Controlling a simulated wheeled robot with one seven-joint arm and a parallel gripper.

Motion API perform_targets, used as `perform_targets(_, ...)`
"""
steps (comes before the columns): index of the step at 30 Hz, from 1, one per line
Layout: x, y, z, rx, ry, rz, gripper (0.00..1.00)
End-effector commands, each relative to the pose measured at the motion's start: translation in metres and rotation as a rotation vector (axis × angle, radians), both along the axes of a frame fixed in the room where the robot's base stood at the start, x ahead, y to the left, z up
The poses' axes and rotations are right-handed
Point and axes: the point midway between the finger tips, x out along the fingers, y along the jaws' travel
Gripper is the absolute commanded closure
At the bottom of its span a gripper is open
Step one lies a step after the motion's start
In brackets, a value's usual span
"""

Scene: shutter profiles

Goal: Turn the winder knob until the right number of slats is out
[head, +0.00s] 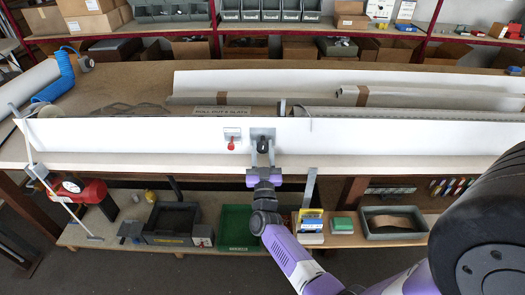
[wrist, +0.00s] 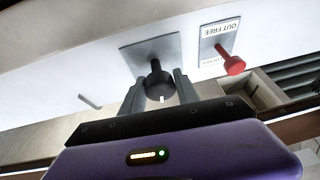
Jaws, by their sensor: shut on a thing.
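The black winder knob (wrist: 157,82) sticks out from a grey plate on the white front board; it also shows in the head view (head: 263,146). My gripper (wrist: 159,92) is shut on the knob, one grey finger on each side of it. A small white mark shows on the knob's lower side. Beside it is a red lever (wrist: 231,66) under a label reading "OUT FREE"; it shows in the head view (head: 231,144) left of the knob. A sign reading "PULL OUT 6 SLATS" (head: 222,112), its number hard to read, lies behind the board. I cannot clearly make out the slats.
A long white board (head: 110,133) runs along the bench front. Rolled profiles (head: 430,97) lie behind it at right. A blue coiled hose (head: 60,80) is at left. Below are a green crate (head: 238,215) and a dark bin (head: 171,218) on a low shelf.

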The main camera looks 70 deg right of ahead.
Motion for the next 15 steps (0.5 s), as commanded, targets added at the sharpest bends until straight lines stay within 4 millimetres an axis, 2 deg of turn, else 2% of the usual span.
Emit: perform_targets(15,0.0017,0.001,-0.0007,0.182,-0.443,0.001,1.0)
